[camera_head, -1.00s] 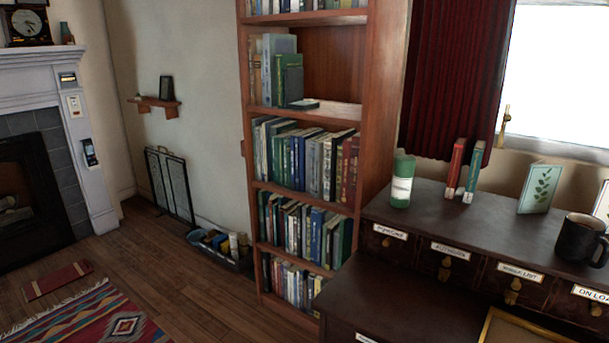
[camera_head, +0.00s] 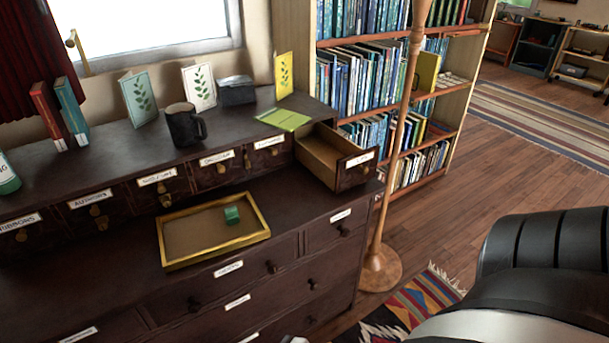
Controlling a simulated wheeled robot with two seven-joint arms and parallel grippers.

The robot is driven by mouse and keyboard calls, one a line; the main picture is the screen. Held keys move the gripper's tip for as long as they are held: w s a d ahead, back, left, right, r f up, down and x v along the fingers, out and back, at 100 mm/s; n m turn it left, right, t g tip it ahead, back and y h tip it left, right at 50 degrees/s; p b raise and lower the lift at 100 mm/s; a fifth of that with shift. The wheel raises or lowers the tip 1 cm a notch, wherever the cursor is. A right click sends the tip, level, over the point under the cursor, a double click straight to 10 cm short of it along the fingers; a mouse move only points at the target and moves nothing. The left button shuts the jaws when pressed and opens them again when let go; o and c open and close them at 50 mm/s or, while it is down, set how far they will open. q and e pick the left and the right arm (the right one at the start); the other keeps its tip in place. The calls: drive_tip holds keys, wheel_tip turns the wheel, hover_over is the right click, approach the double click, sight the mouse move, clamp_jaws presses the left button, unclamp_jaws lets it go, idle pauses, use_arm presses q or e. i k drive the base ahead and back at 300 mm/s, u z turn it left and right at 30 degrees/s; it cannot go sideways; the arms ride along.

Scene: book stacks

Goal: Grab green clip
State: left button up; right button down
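A small green clip (camera_head: 232,214) lies in the yellow-rimmed tray (camera_head: 170,257), toward its right side. The tray rests on the lower ledge of the dark wooden cabinet. Part of my arm fills the lower right corner of the view. No gripper fingers can be made out, so neither gripper shows as touching the clip.
A small drawer (camera_head: 357,171) stands open at the cabinet's right end. A black mug (camera_head: 184,125), a green card (camera_head: 284,119) and upright leaf cards stand or lie on the top. A wooden lamp pole (camera_head: 397,150) rises beside the cabinet. The ledge left of the tray is clear.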

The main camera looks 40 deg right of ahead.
sight(231, 212)
drive_tip(key=z, duration=2.45)
drive_tip(key=i, duration=0.65)
drive_tip(key=u, duration=2)
